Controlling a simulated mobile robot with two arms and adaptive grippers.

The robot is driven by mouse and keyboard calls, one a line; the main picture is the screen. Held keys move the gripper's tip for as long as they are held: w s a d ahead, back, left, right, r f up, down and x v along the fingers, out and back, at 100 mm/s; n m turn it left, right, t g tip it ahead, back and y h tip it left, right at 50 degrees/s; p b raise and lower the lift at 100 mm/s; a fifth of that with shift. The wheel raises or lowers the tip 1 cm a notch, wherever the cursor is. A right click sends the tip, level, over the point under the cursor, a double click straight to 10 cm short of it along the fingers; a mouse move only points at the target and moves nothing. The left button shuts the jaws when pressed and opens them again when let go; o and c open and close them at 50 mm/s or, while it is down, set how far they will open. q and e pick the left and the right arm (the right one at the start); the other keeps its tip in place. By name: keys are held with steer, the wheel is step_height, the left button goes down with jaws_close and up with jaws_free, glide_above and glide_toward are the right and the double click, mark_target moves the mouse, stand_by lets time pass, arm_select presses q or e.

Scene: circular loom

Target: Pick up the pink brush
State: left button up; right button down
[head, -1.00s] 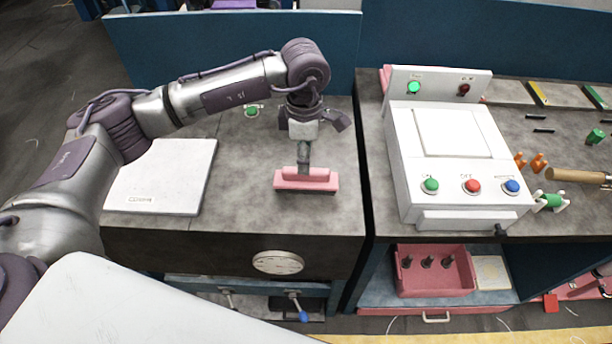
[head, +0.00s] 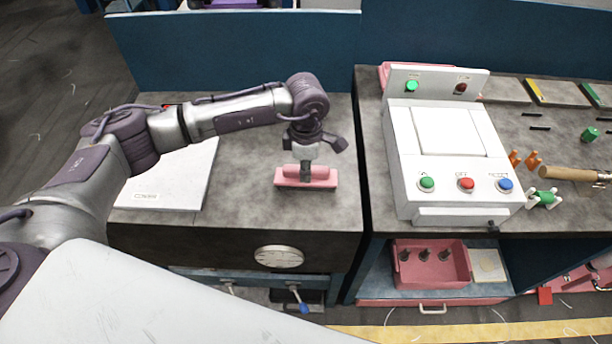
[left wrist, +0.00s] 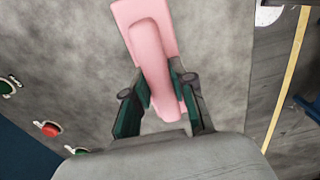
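The pink brush (head: 323,178) lies on the grey top of the left workbench, with a raised pink handle along its upper side. My left gripper (head: 305,175) points down at the middle of the brush, its fingers at the handle. In the left wrist view, the brush (left wrist: 150,45) runs between the two dark green finger pads (left wrist: 161,85). The pads are close to both its sides; whether they press on it cannot be told. The brush rests on the bench. My right gripper is not in view.
A white flat panel (head: 180,178) lies left of the brush. A white control box (head: 455,190) with coloured buttons stands on the right bench, beyond a narrow gap. A blue partition (head: 240,50) rises behind. The bench top around the brush is mostly clear.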

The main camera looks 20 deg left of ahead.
arm_select(q)
jaws_close()
